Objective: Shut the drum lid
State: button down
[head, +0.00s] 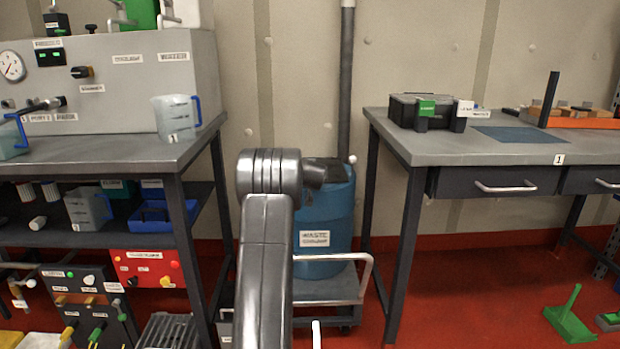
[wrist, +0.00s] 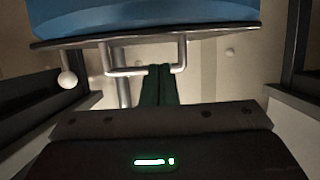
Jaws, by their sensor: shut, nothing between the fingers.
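The blue drum (head: 325,222), labelled as waste coolant, stands on a low cart behind my arm. It fills the top of the wrist view (wrist: 150,14), which looks upside down. Its dark lid (wrist: 215,32) shows there edge-on against the blue body, with a silver bar handle (wrist: 125,72) and a white ball knob (wrist: 67,80) on a stalk. I cannot tell whether the lid is fully seated. My gripper (wrist: 158,70) is shut and empty. Its dark green fingertips overlap the handle in view; contact is unclear. In the head view my arm hides much of the drum top.
The cart (head: 325,290) has a pale rail at its right. A left bench (head: 100,150) with a jug and a right bench (head: 480,150) with a black case flank the drum. A grey pipe (head: 346,80) runs up the wall behind.

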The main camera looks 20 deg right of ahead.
notch_tip(320, 180, up, 3)
jog(key=shift+s+f+p, duration=0.1)
jog(key=shift+s+p, duration=0.05)
jog(key=shift+p, duration=0.6)
jog(key=shift+s+a, duration=0.2)
jog(key=shift+s, duration=0.4)
jog(key=s+a+f+b, duration=0.2)
jog(key=s+f+b, duration=0.2)
jog(key=s+b, duration=0.2)
jog(key=shift+s, duration=0.85)
